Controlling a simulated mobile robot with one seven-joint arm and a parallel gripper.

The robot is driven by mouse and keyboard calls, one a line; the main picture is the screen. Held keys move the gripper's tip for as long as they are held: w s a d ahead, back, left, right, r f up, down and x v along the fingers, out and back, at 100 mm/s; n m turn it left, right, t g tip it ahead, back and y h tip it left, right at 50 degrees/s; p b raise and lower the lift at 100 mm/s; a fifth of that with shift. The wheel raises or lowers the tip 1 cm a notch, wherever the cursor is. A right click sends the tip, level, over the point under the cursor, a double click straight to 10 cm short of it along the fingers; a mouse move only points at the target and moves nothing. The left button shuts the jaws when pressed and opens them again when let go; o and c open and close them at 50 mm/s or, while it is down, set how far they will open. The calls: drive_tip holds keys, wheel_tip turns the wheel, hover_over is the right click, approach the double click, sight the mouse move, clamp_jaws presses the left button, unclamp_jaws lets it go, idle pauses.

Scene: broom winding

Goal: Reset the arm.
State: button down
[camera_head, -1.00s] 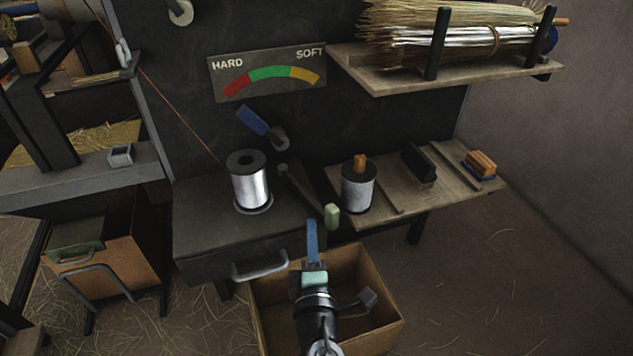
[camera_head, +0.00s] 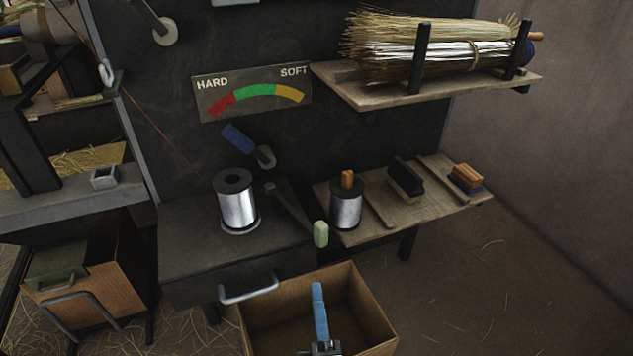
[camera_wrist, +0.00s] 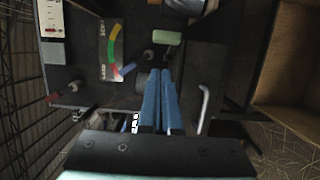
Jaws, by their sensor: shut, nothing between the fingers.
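My gripper (camera_head: 318,292) has blue fingers and is over the open cardboard box in the head view. The wrist view shows the two fingers (camera_wrist: 161,75) pressed together with nothing between them. A wire spool (camera_head: 237,200) stands upright on the dark bench behind the gripper. A lever with a pale green knob (camera_head: 321,234) sticks out from the bench between the gripper and a second spool. The green knob also shows in the wrist view (camera_wrist: 168,38), just beyond the fingertips.
The cardboard box (camera_head: 383,308) stands open on the floor under the gripper. A drawer handle (camera_head: 249,290) juts out to the left. A second spool (camera_head: 346,207) and brushes (camera_head: 466,178) are on the wooden side shelf. A broom bundle (camera_head: 440,50) lies on the upper shelf. The right floor is clear.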

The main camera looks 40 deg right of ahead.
idle(0.3)
drive_tip(key=w+a+r+m+t, duration=0.2)
drive_tip(key=w+a+r+m, duration=0.1)
drive_tip(key=r, duration=0.7)
drive_tip(key=w+a+r+m+t+y, duration=0.15)
drive_tip(key=w+a+r+m, duration=0.25)
drive_tip(key=r, duration=0.6)
drive_tip(key=w+a+r+m+t+h, duration=0.1)
drive_tip(key=w+a+r+m+t, duration=0.2)
drive_tip(key=r, duration=0.7)
drive_tip(key=s+a+r+t+y, duration=0.3)
drive_tip(key=s+a+r+y, duration=0.15)
drive_tip(key=a+r, duration=0.4)
drive_tip(key=s+a+r+t+y, duration=0.4)
drive_tip(key=a+r+y, duration=0.2)
drive_tip(key=r, duration=0.6)
wheel_tip(320, 180, up, 36)
drive_tip(key=p, duration=3.6)
drive_tip(key=shift+w, duration=0.45)
